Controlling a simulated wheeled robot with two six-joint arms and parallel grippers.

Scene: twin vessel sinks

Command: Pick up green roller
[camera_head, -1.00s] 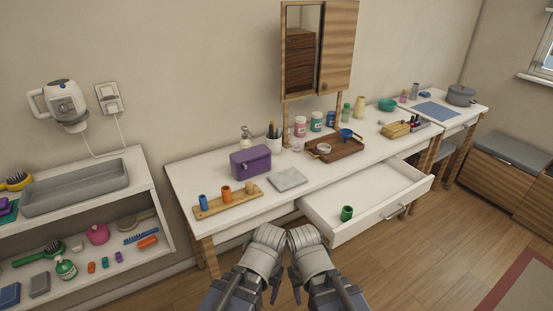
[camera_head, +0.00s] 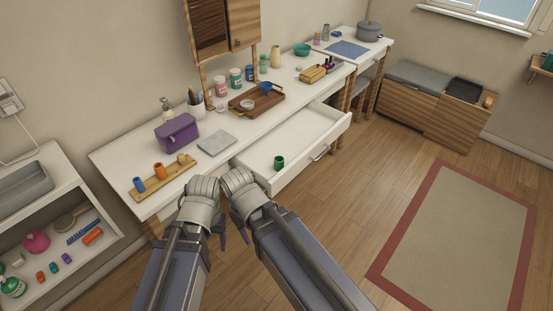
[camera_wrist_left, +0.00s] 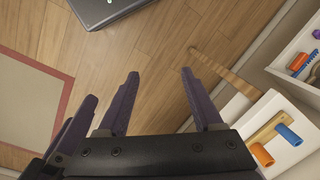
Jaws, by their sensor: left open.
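The green roller (camera_head: 279,162) stands upright in the open white drawer (camera_head: 305,150), near its front left part. My left gripper (camera_wrist_left: 160,74) points down toward the floor, its two dark fingers apart with nothing between them. In the head view its wrist sits in front of the table, left of the drawer. My right gripper is beside it in the head view, nearer the drawer; its fingers are mostly hidden behind its wrist. Neither gripper touches the roller. A wooden rack (camera_head: 165,178) on the table holds a blue roller (camera_head: 139,184) and an orange roller (camera_head: 159,171).
A purple box (camera_head: 177,133), a grey slab (camera_head: 217,144) and a brown tray (camera_head: 257,103) are on the white table. A shelf (camera_head: 60,165) with small items stands at left. The rest of the drawer looks empty. Open floor and a rug (camera_head: 455,240) lie at right.

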